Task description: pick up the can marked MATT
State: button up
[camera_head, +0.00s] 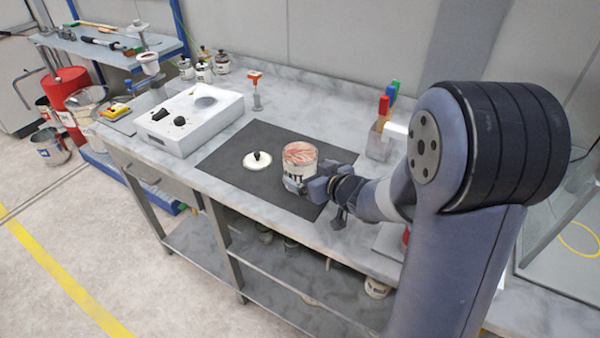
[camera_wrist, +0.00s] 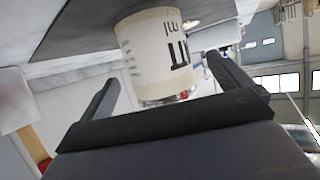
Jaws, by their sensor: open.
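The can marked MATT (camera_head: 299,164) is a white, open-topped can with a reddish, streaked top, standing upright on a dark mat (camera_head: 232,165). In the wrist view the can (camera_wrist: 152,52) shows large dark letters, partly in view, ahead of and between my two fingers. My gripper (camera_head: 304,189) is at the can's near right side, low on it. In the wrist view my gripper (camera_wrist: 165,85) is open, with a gap visible between each finger and the can. A white lid with a black knob (camera_head: 257,160) lies on the mat left of the can.
A white device with black knobs (camera_head: 188,118) stands left of the mat. An orange-topped tool (camera_head: 256,90) stands behind it, near several small jars (camera_head: 203,70). A holder with coloured handles (camera_head: 382,130) stands right of the can. The bench's front strip is mostly clear.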

jog(key=shift+r+x, duration=0.15)
jog(key=shift+x, duration=1.25)
jog(key=shift+r+x, duration=0.15)
jog(key=shift+x, duration=1.25)
jog(key=shift+w, duration=0.15)
jog(key=shift+c, duration=0.4)
jog(key=c, duration=1.3)
